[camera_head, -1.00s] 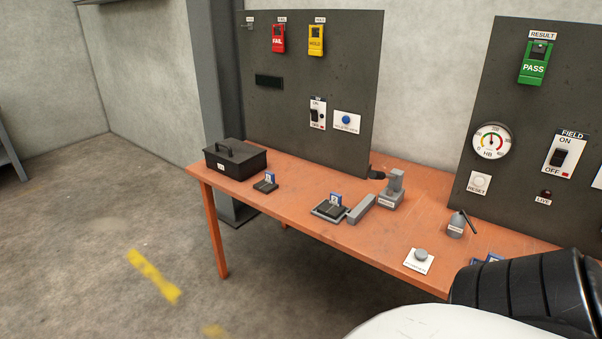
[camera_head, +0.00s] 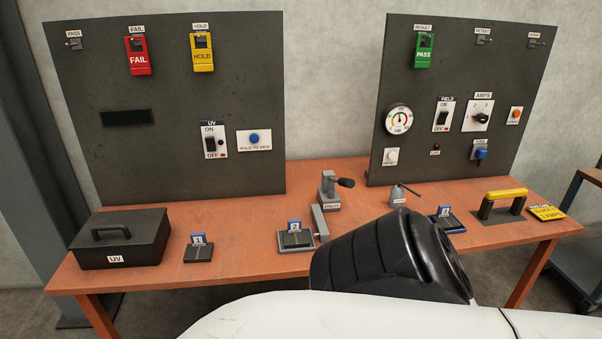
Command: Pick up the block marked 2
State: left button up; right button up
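The block marked 2 (camera_head: 292,239) is a dark block with a blue-framed white tag standing on it. It rests on a light grey base plate (camera_head: 284,248) near the front middle of the orange table. A grey bar (camera_head: 320,223) stands close at its right. Neither gripper is in view. A white and black arm part of mine fills the lower middle and covers the table's front edge right of the block.
Similar tagged blocks sit left (camera_head: 198,252) and right (camera_head: 447,222) on the table (camera_head: 230,225). A black UV box (camera_head: 122,240), a grey clamp (camera_head: 329,191), a small lever device (camera_head: 399,197) and a yellow-handled fixture (camera_head: 505,199) stand around. Two dark panels rise behind.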

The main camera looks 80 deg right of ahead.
aim_at(296, 236)
jog(key=z, duration=1)
jog(key=i, duration=0.9)
jog(key=z, duration=0.9)
